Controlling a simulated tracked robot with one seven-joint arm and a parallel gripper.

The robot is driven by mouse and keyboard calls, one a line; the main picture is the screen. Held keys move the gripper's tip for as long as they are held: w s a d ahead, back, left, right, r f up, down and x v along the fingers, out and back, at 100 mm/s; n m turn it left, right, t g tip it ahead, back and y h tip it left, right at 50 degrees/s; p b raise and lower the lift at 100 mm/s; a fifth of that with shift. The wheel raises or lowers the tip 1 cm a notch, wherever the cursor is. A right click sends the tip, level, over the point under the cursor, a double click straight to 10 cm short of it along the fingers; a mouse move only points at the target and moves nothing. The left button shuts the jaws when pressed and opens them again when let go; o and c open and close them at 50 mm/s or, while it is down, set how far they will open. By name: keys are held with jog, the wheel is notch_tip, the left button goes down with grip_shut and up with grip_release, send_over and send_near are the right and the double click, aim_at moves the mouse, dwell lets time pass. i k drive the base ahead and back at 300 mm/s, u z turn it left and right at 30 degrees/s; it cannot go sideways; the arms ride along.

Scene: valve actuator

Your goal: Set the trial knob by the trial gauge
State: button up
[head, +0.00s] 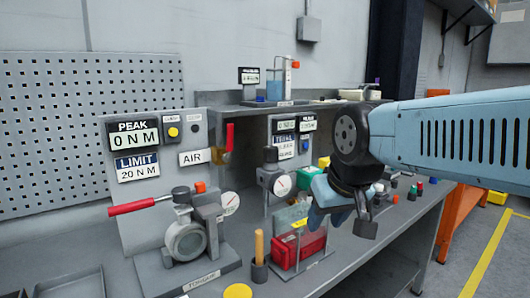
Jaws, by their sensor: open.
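No knob or gauge in the head view can be read clearly as the trial one. A round white gauge (282,186) sits on the middle station, beside a grey clamp-like body (268,172). Small displays (284,126) with labels too small to read stand above it. Another round gauge (230,203) is on the left station, beside a grey vise-like fixture (186,240). My gripper (343,222) is open, with nothing visible between its fingers. It hangs above the bench at right of centre, right of the middle gauge and apart from it. It hides part of the bench behind.
A left panel reads PEAK 0 N M (137,135) and LIMIT 20 N M (138,167). A red-handled lever (132,206) juts left. A raised shelf (250,108) runs behind.

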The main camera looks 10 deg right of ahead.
aim_at(271, 153)
jog(key=z, duration=1.9)
jog(key=i, duration=0.1)
jog(key=u, duration=3.15)
jog(key=k, duration=1.35)
jog(key=z, duration=1.05)
jog(key=i, duration=1)
